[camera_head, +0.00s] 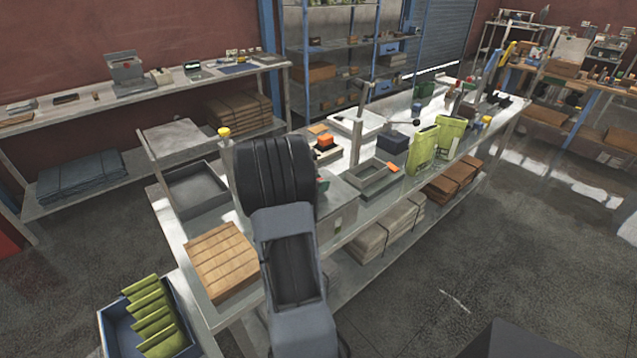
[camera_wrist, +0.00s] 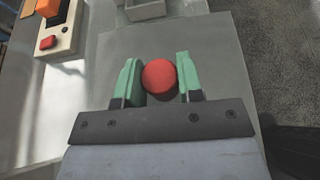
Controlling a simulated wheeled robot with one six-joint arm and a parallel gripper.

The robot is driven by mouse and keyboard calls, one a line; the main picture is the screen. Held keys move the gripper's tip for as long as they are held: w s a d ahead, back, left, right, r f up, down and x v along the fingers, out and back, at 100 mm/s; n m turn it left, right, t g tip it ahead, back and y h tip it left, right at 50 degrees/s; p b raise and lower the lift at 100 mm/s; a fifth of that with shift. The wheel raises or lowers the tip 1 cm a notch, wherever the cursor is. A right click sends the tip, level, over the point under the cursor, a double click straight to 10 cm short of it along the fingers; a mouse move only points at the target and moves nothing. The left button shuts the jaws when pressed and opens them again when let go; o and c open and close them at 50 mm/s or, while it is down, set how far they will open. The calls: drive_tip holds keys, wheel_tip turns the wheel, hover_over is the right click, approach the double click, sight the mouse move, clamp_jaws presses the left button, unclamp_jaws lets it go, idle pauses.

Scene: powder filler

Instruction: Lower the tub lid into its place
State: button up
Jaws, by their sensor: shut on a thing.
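A red ball knob (camera_wrist: 159,77) stands up from a flat grey lid (camera_wrist: 215,60) in the wrist view. My gripper (camera_wrist: 159,80) has its two green fingers on either side of the knob and is shut on it. In the head view my arm covers most of the gripper, and only a small green and red bit shows beside it. A grey box-like tub (camera_head: 345,212) stands on the bench just right of my arm, below the gripper. I cannot tell whether the lid rests fully on the tub or sits slightly above it.
A control box with a red button (camera_wrist: 47,42) stands left of the lid. A shallow grey tray (camera_head: 375,182) is behind the tub, with green pouches (camera_head: 423,150) to its right.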

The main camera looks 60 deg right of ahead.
drive_tip(key=shift+f+b, duration=0.5)
drive_tip(key=shift+f, duration=0.05)
idle(0.5)
idle(0.4)
drive_tip(key=o, duration=1.1)
drive_tip(key=b+v, duration=0.1)
drive_tip(key=v, duration=1.2)
drive_tip(key=shift+a+b, duration=0.35)
drive_tip(key=shift+a, duration=0.05)
drive_tip(key=shift+w+r, duration=0.1)
drive_tip(key=shift+r, duration=0.05)
